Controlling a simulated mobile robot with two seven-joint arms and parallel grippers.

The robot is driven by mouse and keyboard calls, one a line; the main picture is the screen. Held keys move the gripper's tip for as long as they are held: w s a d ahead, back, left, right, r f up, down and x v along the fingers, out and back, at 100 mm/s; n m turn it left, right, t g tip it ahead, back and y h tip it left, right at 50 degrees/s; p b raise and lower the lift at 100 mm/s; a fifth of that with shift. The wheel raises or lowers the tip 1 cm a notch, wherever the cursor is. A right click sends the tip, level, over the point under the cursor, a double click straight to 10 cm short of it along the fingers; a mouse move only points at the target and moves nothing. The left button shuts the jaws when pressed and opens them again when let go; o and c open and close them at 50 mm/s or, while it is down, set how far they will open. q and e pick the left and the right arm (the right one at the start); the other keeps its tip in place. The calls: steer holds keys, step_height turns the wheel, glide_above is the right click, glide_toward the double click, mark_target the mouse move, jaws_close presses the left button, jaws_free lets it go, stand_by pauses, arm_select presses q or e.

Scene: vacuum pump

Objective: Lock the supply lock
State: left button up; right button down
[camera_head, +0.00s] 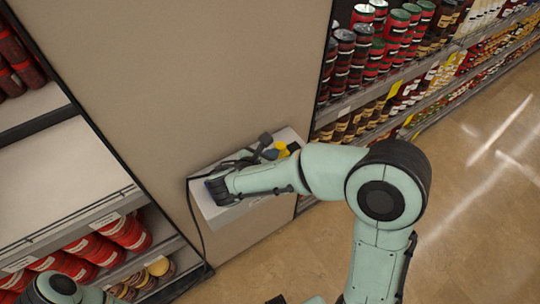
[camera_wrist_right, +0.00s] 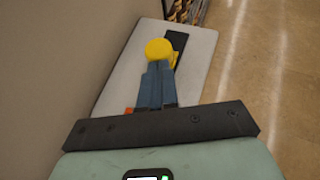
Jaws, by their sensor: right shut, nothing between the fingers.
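A yellow knob-like part (camera_head: 281,147) sits on top of a pale grey stand (camera_head: 238,230) against the beige wall. It also shows in the right wrist view (camera_wrist_right: 158,48). A dark, lever-like piece (camera_head: 265,140) stands beside it in the head view. I cannot tell which part is the supply lock. My right gripper (camera_wrist_right: 158,70) is shut and empty over the stand. Its fingertips overlap the near edge of the yellow part in the picture; contact is unclear. My right arm hides part of the stand top. My left gripper is not in view.
A black cable (camera_head: 190,215) hangs at the stand's left side. Shelves of jars (camera_head: 390,40) stand on the right, and a shelf with red packages (camera_head: 75,262) on the left. A black plate (camera_wrist_right: 176,40) lies beyond the yellow part. The tiled floor (camera_head: 490,190) at right is clear.

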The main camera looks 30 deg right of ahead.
mark_target(285, 148)
steer(key=d, duration=0.4)
steer(key=shift+w+d, duration=0.15)
steer(key=shift+d, duration=0.15)
steer(key=shift+a, duration=0.1)
